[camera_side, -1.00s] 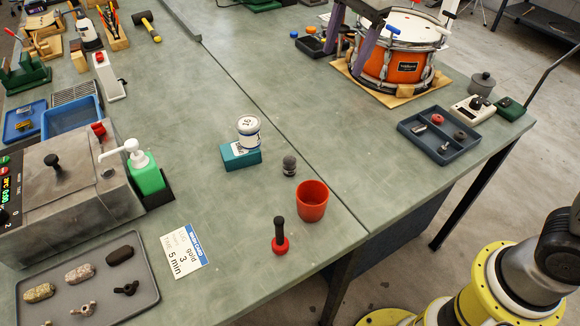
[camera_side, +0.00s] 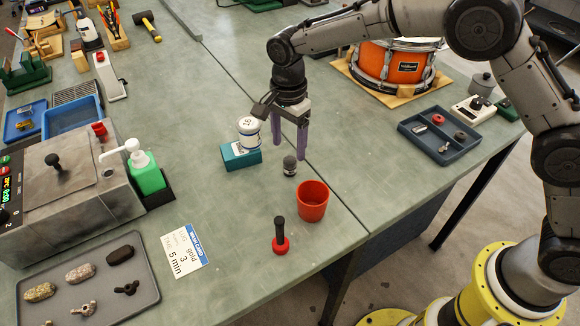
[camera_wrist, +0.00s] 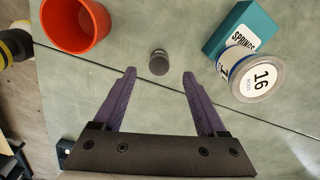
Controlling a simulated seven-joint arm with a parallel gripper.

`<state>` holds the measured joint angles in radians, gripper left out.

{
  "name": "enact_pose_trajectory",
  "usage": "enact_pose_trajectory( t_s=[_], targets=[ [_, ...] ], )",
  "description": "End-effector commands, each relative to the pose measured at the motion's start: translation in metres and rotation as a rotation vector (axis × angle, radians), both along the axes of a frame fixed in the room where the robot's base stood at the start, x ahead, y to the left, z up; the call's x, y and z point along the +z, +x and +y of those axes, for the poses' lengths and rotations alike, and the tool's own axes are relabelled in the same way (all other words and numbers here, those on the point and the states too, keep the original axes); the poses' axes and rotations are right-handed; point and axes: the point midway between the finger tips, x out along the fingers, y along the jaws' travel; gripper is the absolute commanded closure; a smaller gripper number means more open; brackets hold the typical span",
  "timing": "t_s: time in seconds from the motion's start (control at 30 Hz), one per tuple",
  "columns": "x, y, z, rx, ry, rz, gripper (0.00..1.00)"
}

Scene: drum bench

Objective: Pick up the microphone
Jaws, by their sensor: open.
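The likely microphone is a small dark grey piece with a rounded head (camera_side: 290,165), standing upright on the green bench between the white can and the red cup. In the wrist view it (camera_wrist: 158,63) shows from above, just beyond the gap between the fingertips. My gripper (camera_side: 289,150) points down with its purple fingers apart, empty, over and slightly behind the piece. In the wrist view my gripper (camera_wrist: 160,74) has one finger to each side of it. I cannot tell the exact height left between fingertips and piece.
A red cup (camera_side: 312,200) stands close in front right. A black-handled red tool (camera_side: 281,238) stands nearer. An orange drum (camera_side: 395,68) is behind right. A dark tray (camera_side: 440,150) lies right.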

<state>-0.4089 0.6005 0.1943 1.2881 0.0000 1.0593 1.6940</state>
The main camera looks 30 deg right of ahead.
Motion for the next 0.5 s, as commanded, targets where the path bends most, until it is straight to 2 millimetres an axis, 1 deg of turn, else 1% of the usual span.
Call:
enact_pose_trajectory(
  t_s=[0.17, 0.27, 0.4, 0.5],
  targets=[
    [-0.01, 0.0, -0.001, 0.0, 0.0, 0.0, 0.26],
    [-0.023, -0.001, -0.002, 0.0, -0.001, 0.004, 0.26],
    [-0.043, -0.001, -0.003, 0.0, -0.001, 0.003, 0.26],
    [-0.054, -0.001, -0.003, 0.0, -0.001, 0.002, 0.26]
  ],
)
